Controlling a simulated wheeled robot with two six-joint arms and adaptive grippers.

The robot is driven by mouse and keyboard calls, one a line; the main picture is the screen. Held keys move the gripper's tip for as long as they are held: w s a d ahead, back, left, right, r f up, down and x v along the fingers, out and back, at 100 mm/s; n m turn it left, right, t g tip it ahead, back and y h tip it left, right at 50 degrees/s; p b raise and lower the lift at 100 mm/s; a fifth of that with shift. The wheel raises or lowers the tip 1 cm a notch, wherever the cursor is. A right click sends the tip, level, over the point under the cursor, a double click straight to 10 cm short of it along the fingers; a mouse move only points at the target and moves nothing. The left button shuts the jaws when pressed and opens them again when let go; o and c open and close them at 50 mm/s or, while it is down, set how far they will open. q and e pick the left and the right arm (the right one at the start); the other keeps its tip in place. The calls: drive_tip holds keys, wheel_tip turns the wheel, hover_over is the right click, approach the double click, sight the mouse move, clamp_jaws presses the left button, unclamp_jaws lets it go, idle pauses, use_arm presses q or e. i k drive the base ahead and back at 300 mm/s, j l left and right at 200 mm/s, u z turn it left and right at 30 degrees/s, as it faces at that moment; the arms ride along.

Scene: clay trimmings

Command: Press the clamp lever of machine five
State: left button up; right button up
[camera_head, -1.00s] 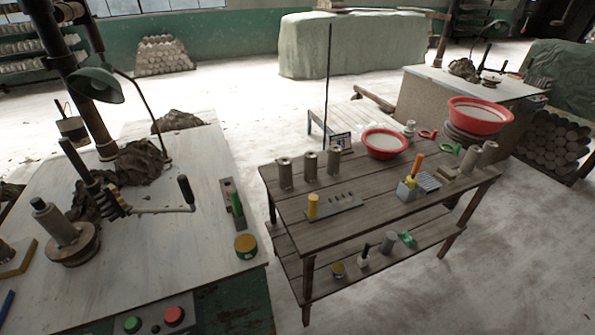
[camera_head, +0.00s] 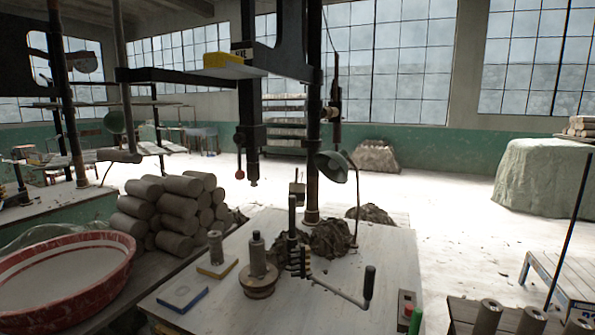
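A machine with a dark vertical column (camera_head: 313,130) stands on a pale worktable (camera_head: 385,250) in the middle. A short upright black handle (camera_head: 292,215) rises from its spring-like base. A crank arm with a black grip (camera_head: 369,282) reaches out to the right from that base. A thin rod with a red ball (camera_head: 239,167) hangs beside the dark overhead ram (camera_head: 250,110). A small label (camera_head: 242,52) on the ram is too small to read, so I cannot tell the machine's number or which handle is the clamp lever. Neither gripper is in view.
A round chuck with a grey cylinder (camera_head: 258,265) is left of the handles. A red basin (camera_head: 60,275) and stacked clay rolls (camera_head: 175,210) stand at the left. A green lamp (camera_head: 332,166) hangs near the column. Open floor (camera_head: 455,215) lies right of the table.

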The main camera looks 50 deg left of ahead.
sight(239, 139)
drive_tip(key=j+u, duration=0.1)
drive_tip(key=u, duration=0.8)
drive_tip(key=j+u, duration=0.1)
drive_tip(key=u, duration=0.35)
drive_tip(key=i+u, duration=0.1)
drive_tip(key=u, duration=0.35)
